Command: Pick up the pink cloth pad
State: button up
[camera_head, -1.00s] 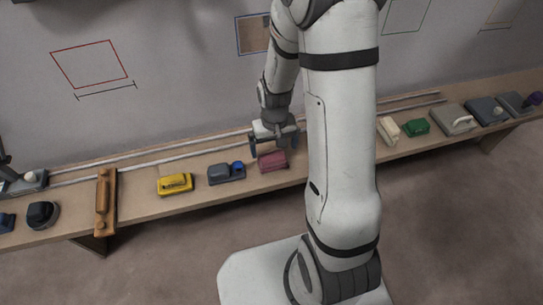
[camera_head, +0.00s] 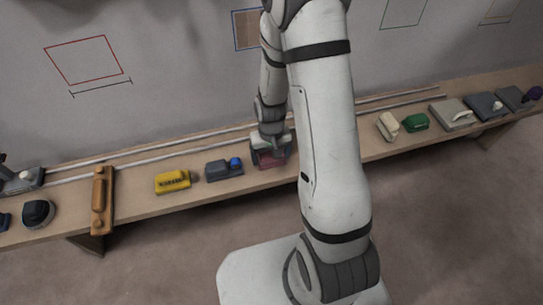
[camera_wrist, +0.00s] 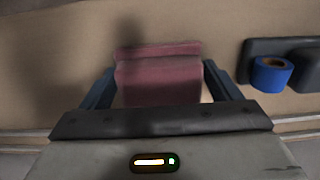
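The pink cloth pad (camera_head: 270,159) lies on the long wooden bench, under my gripper (camera_head: 270,152). In the wrist view the pad (camera_wrist: 158,75) is a dull pink block with a ridge along its far edge. My gripper (camera_wrist: 160,92) is open, with one dark blue finger on each side of the pad. A narrow gap shows between each finger and the pad. The pad's near end is hidden behind the gripper body.
Right of my arm are a cream block (camera_head: 388,126) and a green block (camera_head: 414,122). Metal rails run along the back of the bench (camera_head: 135,203).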

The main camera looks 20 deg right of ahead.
jog(key=c, duration=0.6)
jog(key=r+p, duration=0.1)
jog(key=r, duration=0.2)
jog(key=r+p, duration=0.1)
jog(key=r, duration=0.6)
jog(key=shift+w+r+p, duration=0.25)
jog(key=shift+p, duration=0.15)
jog(key=w+r+p, duration=0.3)
jog(key=w+p, duration=0.4)
jog(key=p, duration=0.2)
jog(key=shift+r, duration=0.35)
